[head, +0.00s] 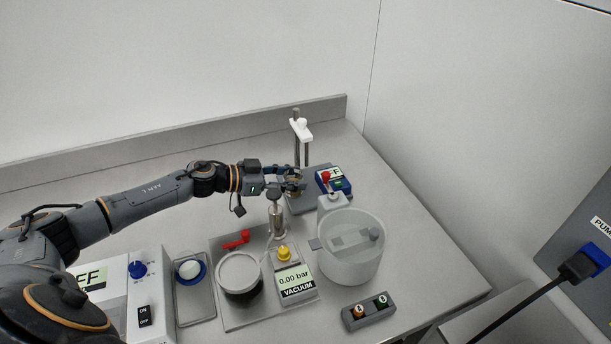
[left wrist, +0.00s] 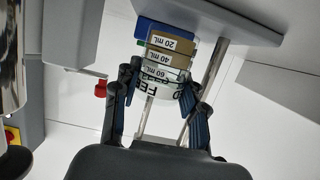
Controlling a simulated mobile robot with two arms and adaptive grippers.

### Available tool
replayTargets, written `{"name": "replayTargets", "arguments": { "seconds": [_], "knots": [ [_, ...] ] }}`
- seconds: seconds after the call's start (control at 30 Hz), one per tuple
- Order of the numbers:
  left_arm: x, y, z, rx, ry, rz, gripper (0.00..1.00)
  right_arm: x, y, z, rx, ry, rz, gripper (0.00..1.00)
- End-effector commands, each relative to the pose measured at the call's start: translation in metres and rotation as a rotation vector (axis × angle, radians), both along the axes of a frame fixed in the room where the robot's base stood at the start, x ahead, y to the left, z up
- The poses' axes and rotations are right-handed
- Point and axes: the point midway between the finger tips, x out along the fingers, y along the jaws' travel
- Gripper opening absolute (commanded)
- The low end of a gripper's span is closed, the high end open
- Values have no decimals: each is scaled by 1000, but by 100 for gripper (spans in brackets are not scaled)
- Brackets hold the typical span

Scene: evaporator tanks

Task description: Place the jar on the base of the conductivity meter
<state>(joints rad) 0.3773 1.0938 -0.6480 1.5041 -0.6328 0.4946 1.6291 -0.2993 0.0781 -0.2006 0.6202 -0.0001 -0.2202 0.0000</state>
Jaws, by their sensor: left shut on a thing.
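The jar (left wrist: 172,60) is clear, with 20, 40 and 60 mL marks and a brownish layer near its bottom. It appears upside down in the left wrist view. My left gripper (left wrist: 160,84) is shut on its upper part. In the head view my left gripper (head: 293,181) is at the conductivity meter's stand, over its grey base (head: 318,177), and mostly hides the jar. The base also shows in the left wrist view (left wrist: 235,18), close to the jar's bottom; I cannot tell whether they touch. The meter has a white probe holder (head: 301,130) and a blue display box (head: 333,181). My right gripper is not in view.
A large white lidded vessel (head: 351,262), a vacuum gauge (head: 296,284) and a metal cylinder (head: 277,216) are nearer. The table behind my left arm is clear.

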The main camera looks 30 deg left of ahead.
Motion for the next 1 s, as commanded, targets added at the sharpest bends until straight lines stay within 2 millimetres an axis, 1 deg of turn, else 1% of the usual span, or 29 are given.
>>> {"name": "replayTargets", "arguments": {
  "seconds": [0.1, 0.27, 0.3, 0.33, 0.4, 0.73, 0.77, 0.8, 0.83, 0.87, 1.0],
  "knots": [
    [9, -8, 3, -2, -4, 0, 4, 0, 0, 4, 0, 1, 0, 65],
    [29, -26, 4, -3, -4, -1, 4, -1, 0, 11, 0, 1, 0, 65],
    [28, -26, -5, -4, 2, 1, 4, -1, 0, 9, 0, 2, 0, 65],
    [28, -25, -10, -3, 3, 1, 4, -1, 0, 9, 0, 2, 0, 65],
    [27, -25, -14, -3, 1, 2, 4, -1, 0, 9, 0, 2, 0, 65],
    [27, -24, -16, -1, -1, 0, 4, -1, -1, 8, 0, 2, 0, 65],
    [27, -24, -17, 0, 0, 0, 48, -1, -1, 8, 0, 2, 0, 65],
    [27, -24, -17, 0, 0, 0, 56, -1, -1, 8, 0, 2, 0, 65],
    [27, -24, -17, 0, 0, 0, 63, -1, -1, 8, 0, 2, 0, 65],
    [27, -24, -17, 0, 0, 0, 65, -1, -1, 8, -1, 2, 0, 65],
    [27, -24, -17, 0, 0, 0, 65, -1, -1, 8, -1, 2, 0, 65]
  ]
}}
